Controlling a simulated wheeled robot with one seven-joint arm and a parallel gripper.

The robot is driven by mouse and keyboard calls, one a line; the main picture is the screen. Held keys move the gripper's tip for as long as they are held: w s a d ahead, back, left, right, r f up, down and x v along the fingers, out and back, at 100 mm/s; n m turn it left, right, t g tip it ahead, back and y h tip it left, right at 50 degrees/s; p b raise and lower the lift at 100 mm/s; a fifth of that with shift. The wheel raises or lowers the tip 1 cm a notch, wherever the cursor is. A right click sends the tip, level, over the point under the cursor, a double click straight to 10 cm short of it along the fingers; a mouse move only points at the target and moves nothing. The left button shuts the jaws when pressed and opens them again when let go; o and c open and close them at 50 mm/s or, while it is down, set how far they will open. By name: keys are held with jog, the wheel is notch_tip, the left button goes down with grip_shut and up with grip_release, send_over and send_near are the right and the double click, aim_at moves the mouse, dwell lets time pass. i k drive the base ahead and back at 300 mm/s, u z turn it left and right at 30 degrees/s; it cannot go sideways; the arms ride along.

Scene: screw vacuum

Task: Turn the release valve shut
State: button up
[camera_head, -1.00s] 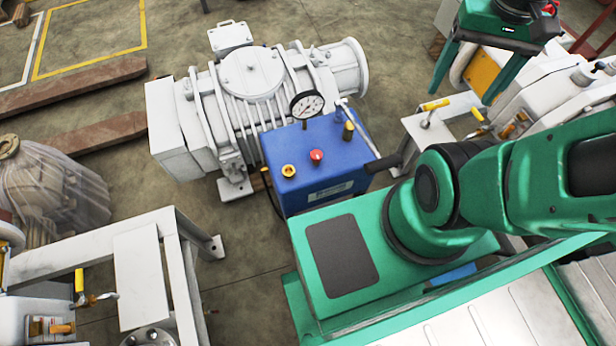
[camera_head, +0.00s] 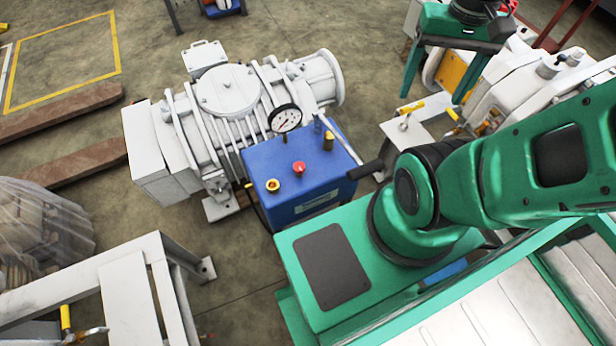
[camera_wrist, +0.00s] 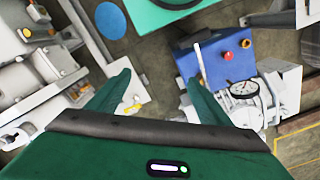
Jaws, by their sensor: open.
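The blue tank (camera_head: 290,195) of the vacuum pump has a red knob (camera_head: 299,167), a yellow knob (camera_head: 273,185), a brass fitting (camera_head: 328,140) and a long lever with a black grip (camera_head: 366,171). I cannot tell which of these is the release valve. My gripper (camera_head: 432,98) is open and empty, up and to the right of the tank, with its fingers pointing down. In the wrist view, my gripper (camera_wrist: 158,80) shows both fingers apart. The blue tank (camera_wrist: 208,65), red knob (camera_wrist: 246,43) and yellow knob (camera_wrist: 228,56) lie to their right.
A round pressure gauge (camera_head: 285,118) stands behind the knobs, in front of the white pump body (camera_head: 228,90). White machinery with yellow-handled valves (camera_head: 411,108) is near my gripper. A white frame (camera_head: 130,285) stands at lower left. Open floor (camera_head: 120,215) lies left of the pump.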

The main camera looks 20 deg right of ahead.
aim_at(298, 167)
jog(key=z, duration=0.8)
jog(key=k, duration=0.4)
jog(key=u, duration=0.3)
